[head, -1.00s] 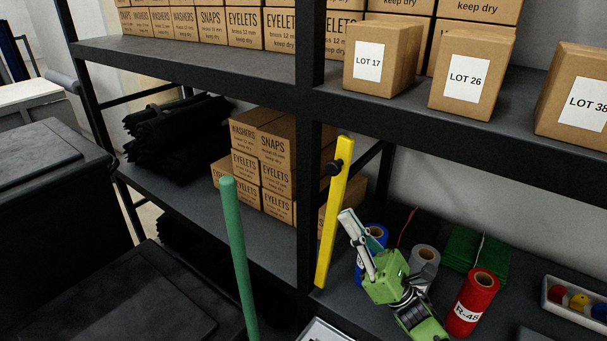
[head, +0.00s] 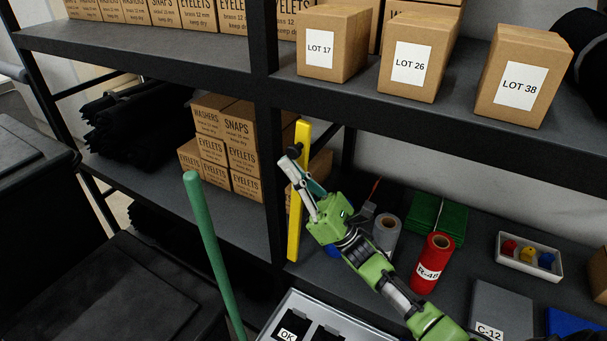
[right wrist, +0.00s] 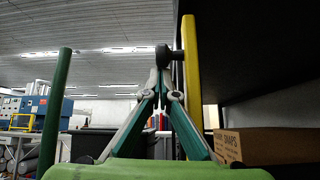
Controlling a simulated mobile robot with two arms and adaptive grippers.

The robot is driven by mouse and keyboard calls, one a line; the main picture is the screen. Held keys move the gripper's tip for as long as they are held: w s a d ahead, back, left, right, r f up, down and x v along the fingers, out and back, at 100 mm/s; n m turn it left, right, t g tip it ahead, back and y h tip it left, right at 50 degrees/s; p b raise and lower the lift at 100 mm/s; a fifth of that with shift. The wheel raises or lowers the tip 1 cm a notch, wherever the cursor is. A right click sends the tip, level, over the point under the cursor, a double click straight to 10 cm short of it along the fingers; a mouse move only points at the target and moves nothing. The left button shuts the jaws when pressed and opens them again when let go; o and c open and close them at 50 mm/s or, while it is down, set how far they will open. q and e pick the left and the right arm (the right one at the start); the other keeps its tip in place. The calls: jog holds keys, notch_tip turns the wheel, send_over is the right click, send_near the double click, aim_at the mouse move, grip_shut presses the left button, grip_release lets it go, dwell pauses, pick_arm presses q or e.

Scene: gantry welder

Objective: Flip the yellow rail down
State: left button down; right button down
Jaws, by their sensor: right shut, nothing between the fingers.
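The yellow rail (head: 295,225) stands upright against the black shelf post in the head view, with a dark round knob or pivot (head: 294,150) near its top. In the right wrist view the yellow rail (right wrist: 191,80) rises right of the fingers, with the dark knob (right wrist: 165,55) at its left side. My right gripper (head: 288,162) is shut and empty, its fingertips just below the knob; whether they touch it or the rail I cannot tell. In the right wrist view the tips of my right gripper (right wrist: 160,72) meet under the knob. My left gripper is not in view.
A green post (head: 212,245) stands left of the rail, also seen in the right wrist view (right wrist: 55,115). Stacked cartons (head: 228,148) sit behind on the shelf. A red roll (head: 433,265), a grey roll (head: 386,232) and a white tray (head: 530,268) lie to the right.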

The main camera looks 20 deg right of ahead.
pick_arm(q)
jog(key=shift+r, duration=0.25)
pick_arm(e)
jog(key=shift+w+a+r, duration=0.25)
jog(key=shift+r, duration=0.1)
